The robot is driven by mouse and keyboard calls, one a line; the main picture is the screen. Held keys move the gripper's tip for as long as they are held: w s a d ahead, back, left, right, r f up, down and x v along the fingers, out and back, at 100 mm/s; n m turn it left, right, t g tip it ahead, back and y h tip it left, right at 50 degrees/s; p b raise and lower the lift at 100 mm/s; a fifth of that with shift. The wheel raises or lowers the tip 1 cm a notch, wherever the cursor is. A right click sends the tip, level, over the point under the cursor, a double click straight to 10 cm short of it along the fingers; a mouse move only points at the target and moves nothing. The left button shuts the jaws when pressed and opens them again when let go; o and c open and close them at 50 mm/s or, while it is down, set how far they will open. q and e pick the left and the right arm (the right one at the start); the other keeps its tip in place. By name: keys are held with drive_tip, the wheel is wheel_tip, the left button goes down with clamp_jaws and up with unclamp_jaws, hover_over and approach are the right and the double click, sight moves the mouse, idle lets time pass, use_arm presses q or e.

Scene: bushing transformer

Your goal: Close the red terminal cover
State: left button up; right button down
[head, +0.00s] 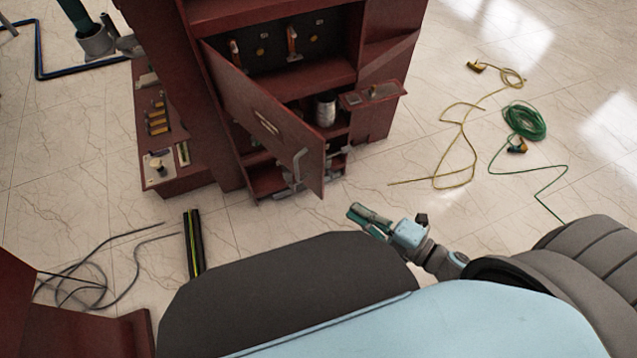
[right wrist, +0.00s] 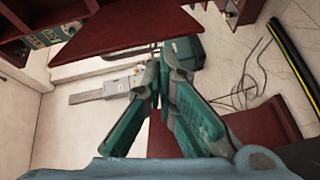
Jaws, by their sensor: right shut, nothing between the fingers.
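The red terminal cover (head: 265,118) is a dark red panel on the front of the red cabinet. In the head view it stands open, slanting out toward the lower right, with the compartments behind it exposed. A dark red panel (right wrist: 130,28), which looks like the cover, crosses the top of the right wrist view. My right gripper (head: 357,213) is to the right of and below the cover's free lower corner, apart from it in the head view. Its green-padded fingers (right wrist: 160,72) are shut and empty. My left gripper is not in view.
The red cabinet (head: 205,110) has open shelves with a metal cylinder (head: 325,110) and a small side ledge (head: 372,95). Yellow cable (head: 462,125) and a green coil (head: 525,121) lie at right. Black bars (head: 193,243) and grey cable (head: 90,275) lie at lower left.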

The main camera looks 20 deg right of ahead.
drive_tip(key=s+a+r+n+g+y, duration=0.1)
drive_tip(key=s+a+r+n+y, duration=0.15)
drive_tip(key=a+r+n, duration=0.2)
hover_over(321, 186)
drive_tip(key=s, duration=0.3)
drive_tip(key=shift+w+a+y+p, duration=0.15)
drive_tip(key=shift+a+y+p, duration=0.15)
drive_tip(key=shift+a+y, duration=0.05)
drive_tip(key=shift+a, duration=0.1)
